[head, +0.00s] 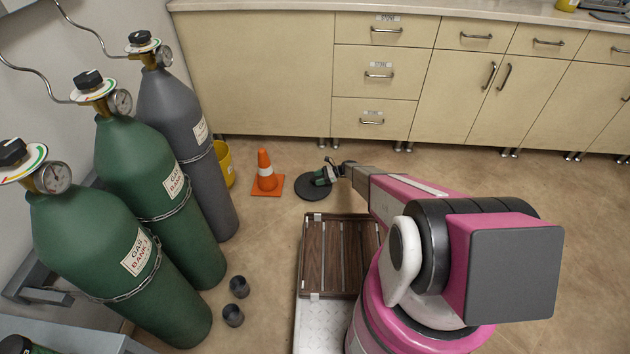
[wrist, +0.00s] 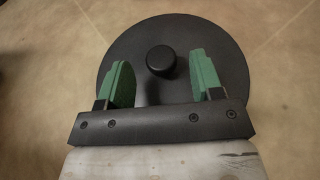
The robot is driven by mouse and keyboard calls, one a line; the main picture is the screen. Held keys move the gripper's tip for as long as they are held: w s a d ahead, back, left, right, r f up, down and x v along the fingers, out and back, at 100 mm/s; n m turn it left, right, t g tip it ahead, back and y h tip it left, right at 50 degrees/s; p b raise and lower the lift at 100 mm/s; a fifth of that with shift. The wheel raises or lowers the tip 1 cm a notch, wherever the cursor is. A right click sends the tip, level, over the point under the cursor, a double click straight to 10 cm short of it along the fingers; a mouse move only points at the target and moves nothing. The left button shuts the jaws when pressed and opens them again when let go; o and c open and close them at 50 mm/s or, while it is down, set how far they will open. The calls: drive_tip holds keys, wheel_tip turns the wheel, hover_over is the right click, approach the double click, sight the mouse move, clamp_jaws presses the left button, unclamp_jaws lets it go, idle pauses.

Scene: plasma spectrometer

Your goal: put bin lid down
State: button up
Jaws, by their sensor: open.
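The bin lid is a dark round disc with a short black knob (wrist: 160,60) in its middle. In the head view the bin lid (head: 314,192) lies on the tan floor, to the right of an orange cone. The lid's disc (wrist: 205,35) fills the upper middle of the wrist view. My gripper (wrist: 162,80) is open, with its green fingers apart on either side of the knob. A gap shows between the knob and each finger. In the head view my gripper (head: 325,176) is over the lid and partly hides it.
A yellow bin (head: 230,165) stands beside the grey gas cylinder (head: 185,130). The orange cone (head: 265,175) stands between the bin and the lid. Two dark cups (head: 236,300) are on the floor by the green cylinders (head: 150,160). Cabinets (head: 260,80) line the back wall.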

drive_tip(key=v, duration=0.9)
drive_tip(key=s+d+r+n+h, duration=0.4)
drive_tip(key=s+r, duration=0.8)
drive_tip(key=r, duration=0.3)
drive_tip(key=s+d+r+n+t+h, duration=0.1)
drive_tip(key=s+d+r+n+h, duration=0.3)
drive_tip(key=s+r, duration=0.8)
drive_tip(key=s+d+r+n+t+h, duration=0.1)
drive_tip(key=s+d+r+n+h, duration=0.3)
drive_tip(key=r, duration=1.5)
drive_tip(key=s+n+h, duration=0.1)
drive_tip(key=s+n, duration=0.3)
drive_tip(key=s, duration=0.4)
drive_tip(key=shift+d+r+h, duration=0.2)
drive_tip(key=shift+d+h, duration=0.1)
drive_tip(key=shift+h, duration=0.1)
